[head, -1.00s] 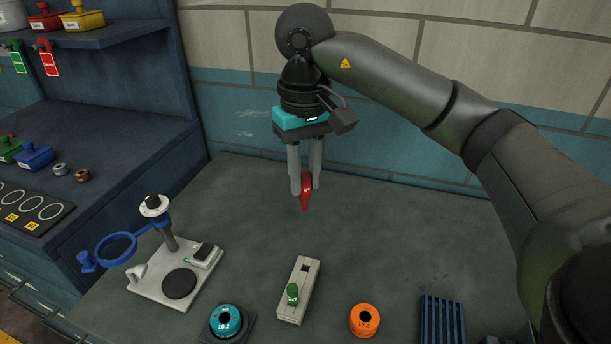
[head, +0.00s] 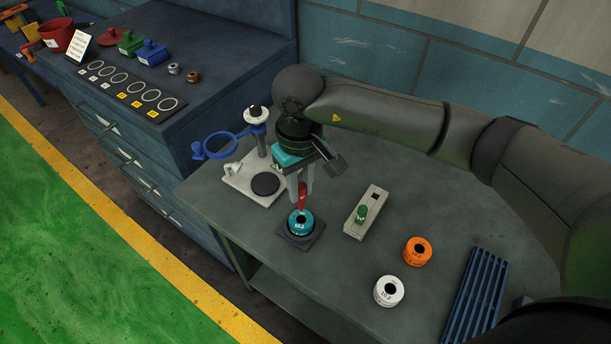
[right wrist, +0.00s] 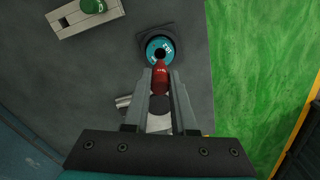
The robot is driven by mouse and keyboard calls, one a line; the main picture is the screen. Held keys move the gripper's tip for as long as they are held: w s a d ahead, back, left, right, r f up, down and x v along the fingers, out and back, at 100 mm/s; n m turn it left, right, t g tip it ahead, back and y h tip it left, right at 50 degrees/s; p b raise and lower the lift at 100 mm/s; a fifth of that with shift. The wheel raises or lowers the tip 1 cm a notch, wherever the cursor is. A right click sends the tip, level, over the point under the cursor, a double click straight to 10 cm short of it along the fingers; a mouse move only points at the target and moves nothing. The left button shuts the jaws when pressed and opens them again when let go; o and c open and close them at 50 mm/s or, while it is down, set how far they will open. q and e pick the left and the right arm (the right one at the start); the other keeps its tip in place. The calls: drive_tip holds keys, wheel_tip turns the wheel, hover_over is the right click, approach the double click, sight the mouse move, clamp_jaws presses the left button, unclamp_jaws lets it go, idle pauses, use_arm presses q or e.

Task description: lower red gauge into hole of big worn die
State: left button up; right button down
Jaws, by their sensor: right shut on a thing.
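My right gripper (head: 300,201) is shut on the red gauge (head: 302,190), which hangs upright, tip down, between the fingers. The gauge also shows in the right wrist view (right wrist: 160,76). Just below it is a teal die (head: 294,228) with a dark centre hole, sitting on a black square pad (head: 314,236). In the right wrist view the gauge tip lies at the near edge of the hole in the teal die (right wrist: 171,46). The tip seems above the die; the exact gap cannot be told. My left gripper is not in view.
An orange die (head: 416,252), a white die (head: 389,292) and a blue slatted rack (head: 476,296) are farther right.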

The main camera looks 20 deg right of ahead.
sight(301, 208)
drive_tip(key=shift+f+b, duration=0.7)
drive_tip(key=shift+f, duration=1.05)
drive_tip(key=shift+f+b, duration=0.8)
drive_tip(key=shift+b, duration=0.1)
drive_tip(key=shift+b, duration=0.4)
drive_tip(key=shift+f+b, duration=0.25)
drive_tip(key=shift+b, duration=0.3)
drive_tip(key=shift+b, duration=0.4)
drive_tip(key=shift+f+b, duration=0.25)
drive_tip(key=shift+b, duration=0.3)
idle(0.6)
